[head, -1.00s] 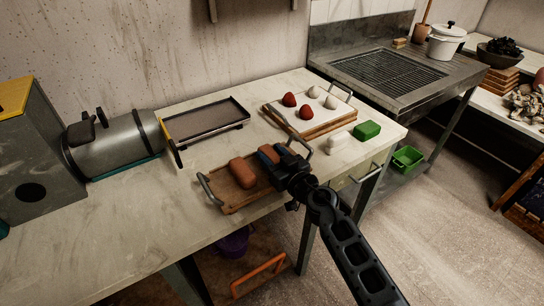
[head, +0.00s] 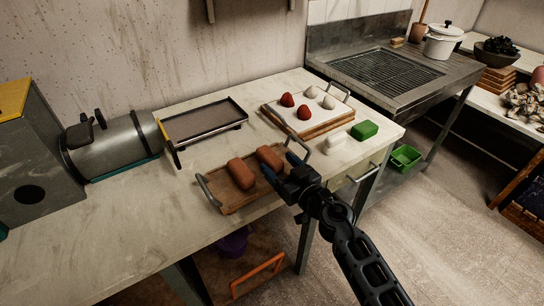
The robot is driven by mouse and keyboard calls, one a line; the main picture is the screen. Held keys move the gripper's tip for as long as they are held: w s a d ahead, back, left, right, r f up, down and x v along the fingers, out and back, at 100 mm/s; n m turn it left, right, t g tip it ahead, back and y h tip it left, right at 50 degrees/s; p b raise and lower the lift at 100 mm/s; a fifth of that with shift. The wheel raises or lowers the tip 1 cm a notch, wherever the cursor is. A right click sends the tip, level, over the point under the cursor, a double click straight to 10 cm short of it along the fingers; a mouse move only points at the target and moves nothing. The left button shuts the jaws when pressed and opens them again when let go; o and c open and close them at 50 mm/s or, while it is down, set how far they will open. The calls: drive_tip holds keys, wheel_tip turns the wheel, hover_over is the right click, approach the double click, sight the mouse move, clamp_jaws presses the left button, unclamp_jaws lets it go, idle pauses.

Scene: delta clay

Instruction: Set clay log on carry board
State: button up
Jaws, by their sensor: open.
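Two reddish-brown clay logs lie on the wooden carry board (head: 236,205), which has a metal handle at each end. One clay log (head: 241,174) is on the board's left part. The other clay log (head: 270,157) is on its right part, near the right handle. My gripper (head: 281,170) is open and empty, with its fingers at the near right side of the right log. I cannot tell whether a finger touches that log. My gripper and wrist hide part of the board's right end.
A dark tray (head: 205,123) stands behind the board. A white-topped board (head: 290,122) with red and pale lumps is at the back right. The table's left front is clear.

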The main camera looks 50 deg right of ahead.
drive_tip(key=s+a+r+n+y, duration=0.1)
drive_tip(key=s+a+r, duration=0.1)
drive_tip(key=s+a, duration=0.65)
drive_tip(key=s+a+r+n+y, duration=0.1)
drive_tip(key=s+a, duration=0.5)
drive_tip(key=s, duration=0.5)
drive_tip(key=s+a+r+y, duration=0.1)
drive_tip(key=s+a+r, duration=0.1)
drive_tip(key=s, duration=0.2)
drive_tip(key=s+a+r+g+y, duration=0.1)
drive_tip(key=s+r, duration=0.2)
drive_tip(key=s, duration=0.2)
drive_tip(key=s+a+r+n+g, duration=0.1)
drive_tip(key=s+a+r, duration=0.1)
drive_tip(key=s+r, duration=0.1)
drive_tip(key=shift+s+a+r+y, duration=0.15)
drive_tip(key=shift+s+a+y, duration=0.2)
drive_tip(key=shift+s, duration=0.45)
